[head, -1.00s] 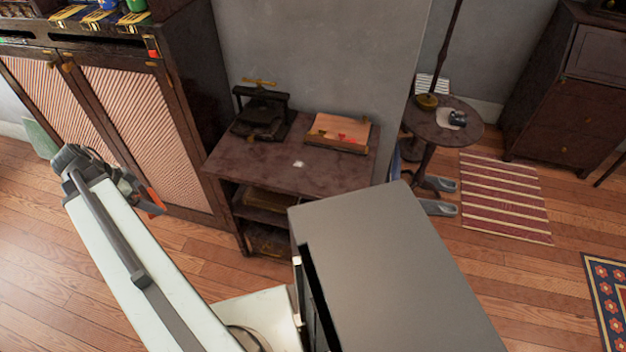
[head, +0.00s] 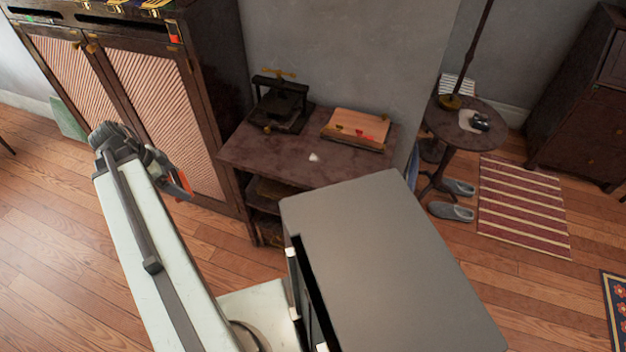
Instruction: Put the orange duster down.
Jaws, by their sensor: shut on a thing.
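My gripper (head: 173,185) is at the end of my pale arm, left of the middle, in front of the cabinet's patterned door. It is mostly hidden behind my wrist. A small orange piece, the visible part of the orange duster (head: 184,179), shows at the gripper, which is shut on it. The rest of the duster is hidden. The duster is held in the air, left of the small dark table (head: 265,160).
The table carries a black press (head: 282,104) and a wooden box (head: 356,129), with bare top in front around a small white thing (head: 314,157). A dark cabinet (head: 212,80) stands left. A round side table (head: 465,120), slippers (head: 450,211) and a striped rug (head: 522,205) are right.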

